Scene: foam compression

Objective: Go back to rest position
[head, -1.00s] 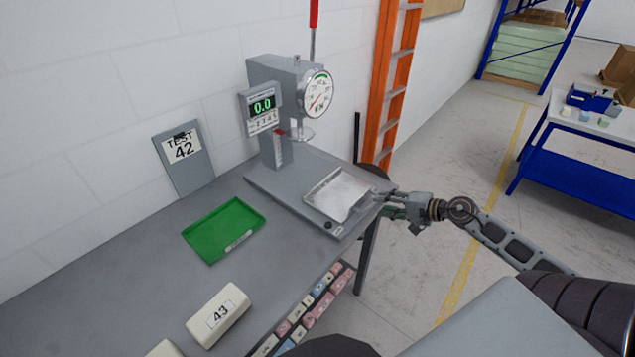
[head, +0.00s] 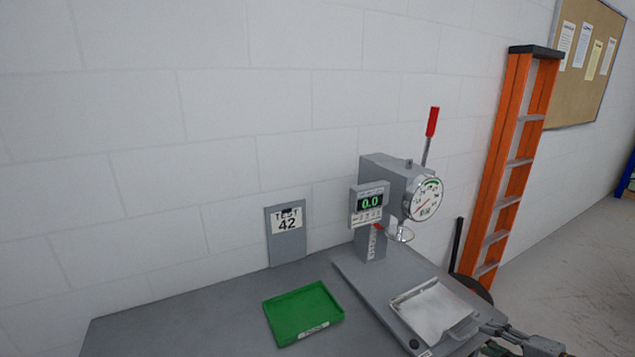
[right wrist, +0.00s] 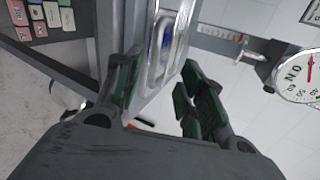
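My right gripper (head: 497,346) is at the bottom right of the head view, beside the front right edge of the press base and its metal tray (head: 437,311). In the right wrist view its two fingers (right wrist: 158,88) stand apart, with the tray edge visible beyond the gap and nothing clearly held. The test press (head: 388,190) has a dial, a red-handled lever and a display reading 0.0. My left gripper is not in view.
A green tray (head: 303,314) lies on the grey table (head: 190,322), with a "TEST 42" sign (head: 287,235) behind it against the wall. An orange ladder (head: 515,160) stands right of the press. Foam blocks (right wrist: 40,18) show in the right wrist view.

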